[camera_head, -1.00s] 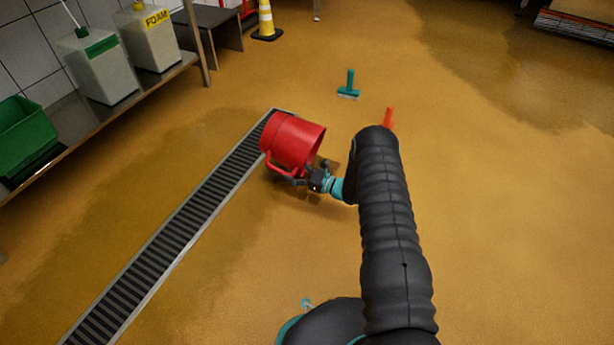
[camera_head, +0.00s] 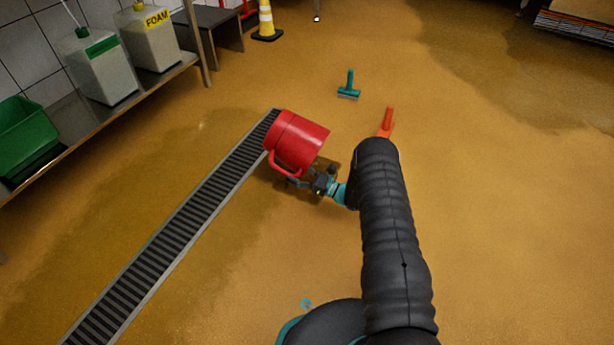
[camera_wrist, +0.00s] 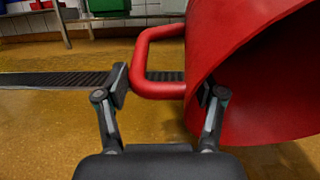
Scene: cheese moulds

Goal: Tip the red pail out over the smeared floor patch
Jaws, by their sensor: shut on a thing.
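The red pail (camera_head: 297,142) hangs in the air just right of the floor drain, tipped over on its side. My gripper (camera_head: 298,181) is shut on the pail's handle, at its lower left. In the wrist view the red handle (camera_wrist: 158,88) lies between the fingers of my gripper (camera_wrist: 163,90), and the pail (camera_wrist: 245,60) fills the right side, its darker inside partly showing. No liquid is seen leaving it. Darker floor shows left of the drain (camera_head: 185,145) and at the upper right (camera_head: 540,85); I cannot tell which is the smeared patch.
A slatted drain (camera_head: 180,225) crosses the floor diagonally. A teal floor tool (camera_head: 349,86) and an orange object (camera_head: 386,123) lie beyond my arm. A shelf (camera_head: 95,125) with a green bin (camera_head: 25,135) and white containers stands left. A cone (camera_head: 266,20) stands behind. The right floor is open.

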